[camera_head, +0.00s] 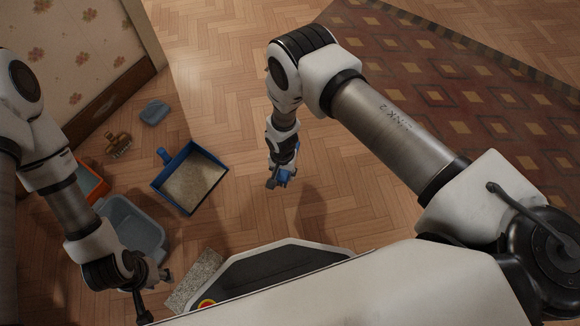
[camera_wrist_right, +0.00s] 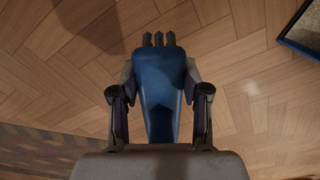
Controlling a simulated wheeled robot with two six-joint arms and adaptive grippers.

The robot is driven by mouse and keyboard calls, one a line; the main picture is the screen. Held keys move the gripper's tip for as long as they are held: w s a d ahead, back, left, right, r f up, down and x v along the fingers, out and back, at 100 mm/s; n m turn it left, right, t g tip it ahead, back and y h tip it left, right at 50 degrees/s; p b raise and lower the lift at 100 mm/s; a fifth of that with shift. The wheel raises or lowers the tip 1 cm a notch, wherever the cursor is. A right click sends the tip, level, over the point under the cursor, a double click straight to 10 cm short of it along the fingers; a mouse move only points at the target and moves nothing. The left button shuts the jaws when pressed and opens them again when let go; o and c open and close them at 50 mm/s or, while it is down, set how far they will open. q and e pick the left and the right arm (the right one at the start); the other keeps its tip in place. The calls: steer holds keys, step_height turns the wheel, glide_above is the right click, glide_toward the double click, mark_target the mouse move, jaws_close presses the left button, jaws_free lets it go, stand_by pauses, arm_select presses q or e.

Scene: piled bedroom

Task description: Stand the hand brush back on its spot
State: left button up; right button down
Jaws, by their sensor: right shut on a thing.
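My right gripper (camera_head: 281,178) is shut on a blue thing, which I take to be the hand brush (camera_head: 286,173), above bare floor right of the dustpan. In the right wrist view the blue body (camera_wrist_right: 157,85) lies between both fingers, with dark bristle-like tufts (camera_wrist_right: 154,40) at its far end. The blue dustpan (camera_head: 191,177) lies on the floor, its inside pale and speckled. A brown wooden brush (camera_head: 118,146) lies farther left near the wall. My left gripper (camera_head: 154,280) hangs low at the left, beside the grey tub; its finger opening is unclear.
A grey-blue tub (camera_head: 137,226), an orange tray (camera_head: 92,180) and a small grey-blue dish or block (camera_head: 154,112) are on the left floor. A speckled slab (camera_head: 194,281) lies by my base. A patterned rug (camera_head: 450,95) covers the right. The middle parquet is free.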

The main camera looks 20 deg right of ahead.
steer(key=shift+b, duration=0.3)
step_height(320, 180, down, 6)
steer(key=b, duration=0.6)
steer(key=shift+f+b, duration=1)
steer(key=shift+b, duration=0.15)
stand_by(0.5)
steer(key=shift+c, duration=2.3)
jaws_free()
